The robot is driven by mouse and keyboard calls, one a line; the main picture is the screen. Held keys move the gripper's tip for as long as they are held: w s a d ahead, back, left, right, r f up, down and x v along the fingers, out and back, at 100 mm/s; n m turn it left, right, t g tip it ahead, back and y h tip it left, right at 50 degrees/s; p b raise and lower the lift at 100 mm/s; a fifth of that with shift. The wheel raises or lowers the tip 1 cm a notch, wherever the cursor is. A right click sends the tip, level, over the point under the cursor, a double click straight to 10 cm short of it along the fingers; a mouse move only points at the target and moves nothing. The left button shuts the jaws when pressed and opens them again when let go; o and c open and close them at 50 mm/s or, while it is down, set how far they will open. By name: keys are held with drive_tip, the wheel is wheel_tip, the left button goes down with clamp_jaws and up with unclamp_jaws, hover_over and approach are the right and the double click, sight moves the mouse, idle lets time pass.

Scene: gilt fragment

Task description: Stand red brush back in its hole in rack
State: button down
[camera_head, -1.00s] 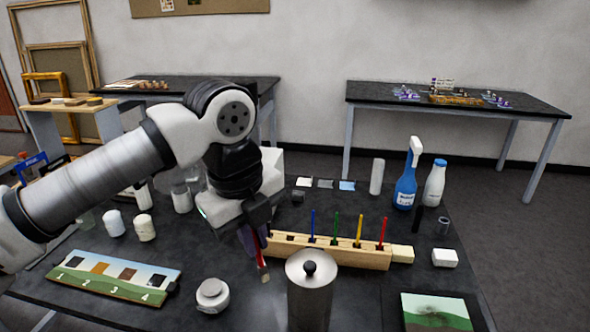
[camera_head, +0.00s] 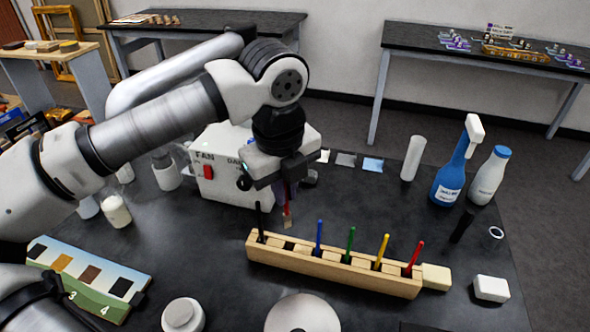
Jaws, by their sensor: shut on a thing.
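My gripper (camera_head: 284,184) is shut on a red brush (camera_head: 288,208). The brush hangs roughly upright with its pale bristle end down; its upper part is hidden by the fingers. The wooden rack (camera_head: 330,273) lies across the table in front. The brush is above and behind the rack's left part, apart from it as far as I can tell. An empty dark hole (camera_head: 290,245) shows between a black brush (camera_head: 259,222) and a blue brush (camera_head: 319,236). Green, yellow and another red-handled brush (camera_head: 414,257) stand farther right in the rack.
A white box (camera_head: 225,180) labelled FAN stands behind my gripper. A metal lid (camera_head: 303,314) is close in front of the rack. A pale block (camera_head: 435,277) touches the rack's right end. A blue spray bottle (camera_head: 449,183) stands at the back right.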

sight(286, 211)
drive_tip(key=shift+w+d+f, duration=0.1)
drive_tip(key=shift+w+f, duration=0.1)
drive_tip(key=shift+f, duration=0.1)
drive_tip(key=shift+s+f+b, duration=0.15)
drive_tip(key=shift+f+b, duration=0.25)
drive_tip(key=shift+f, duration=0.2)
wheel_tip(286, 211, down, 4)
drive_tip(key=shift+f+b, duration=0.15)
drive_tip(key=shift+b, duration=1.05)
wheel_tip(286, 211, down, 2)
drive_tip(key=b, duration=0.3)
drive_tip(key=shift+f, duration=0.25)
drive_tip(key=c, duration=1.5)
unclamp_jaws()
drive_tip(key=shift+o, duration=0.2)
drive_tip(key=shift+r, duration=0.1)
wheel_tip(286, 211, up, 14)
drive_tip(key=s+b, duration=0.1)
drive_tip(key=shift+s+a+b, duration=0.2)
drive_tip(key=shift+a+b, duration=0.1)
drive_tip(key=shift+b, duration=0.1)
drive_tip(key=shift+s+f, duration=0.1)
drive_tip(key=shift+f, duration=0.15)
